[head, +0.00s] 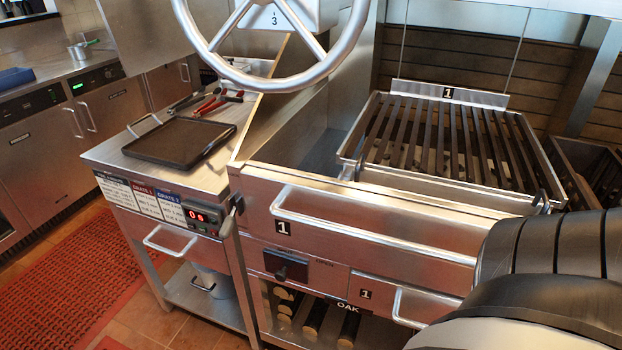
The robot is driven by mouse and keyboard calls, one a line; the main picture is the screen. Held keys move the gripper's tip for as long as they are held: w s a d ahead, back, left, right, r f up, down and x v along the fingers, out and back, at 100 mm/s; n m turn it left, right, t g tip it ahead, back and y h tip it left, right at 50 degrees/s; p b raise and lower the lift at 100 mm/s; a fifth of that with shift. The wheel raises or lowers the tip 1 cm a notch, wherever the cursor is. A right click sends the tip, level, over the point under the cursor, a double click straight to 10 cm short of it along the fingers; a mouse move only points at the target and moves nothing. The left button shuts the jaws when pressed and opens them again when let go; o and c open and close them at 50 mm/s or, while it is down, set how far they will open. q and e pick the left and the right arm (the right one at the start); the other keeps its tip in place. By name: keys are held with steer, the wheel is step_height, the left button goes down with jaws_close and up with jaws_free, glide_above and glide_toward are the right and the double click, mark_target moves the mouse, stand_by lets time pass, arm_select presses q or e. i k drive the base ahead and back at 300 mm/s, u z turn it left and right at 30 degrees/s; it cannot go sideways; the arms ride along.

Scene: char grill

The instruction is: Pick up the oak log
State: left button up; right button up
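Oak logs (315,318) lie in the open shelf under the grill, behind a label reading OAK (348,308). They show as dark round lengths, with pale cut ends (284,294) at the left of the shelf. The shelf's upper edge and the drawer front hide part of them. A black and white part of my own arm fills the lower right corner and covers the right end of the grill front. Neither of my grippers shows in this view.
The grill grate (445,145) hangs above the firebox. A steel handle (370,228) and a lower drawer handle (410,308) stick out in front. A handwheel (275,45) is overhead. A dark tray (180,140) and red-handled tongs (215,103) lie on the left side table.

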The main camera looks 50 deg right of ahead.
mark_target(347, 336)
steer(key=i, duration=1.25)
steer(key=z, duration=1.8)
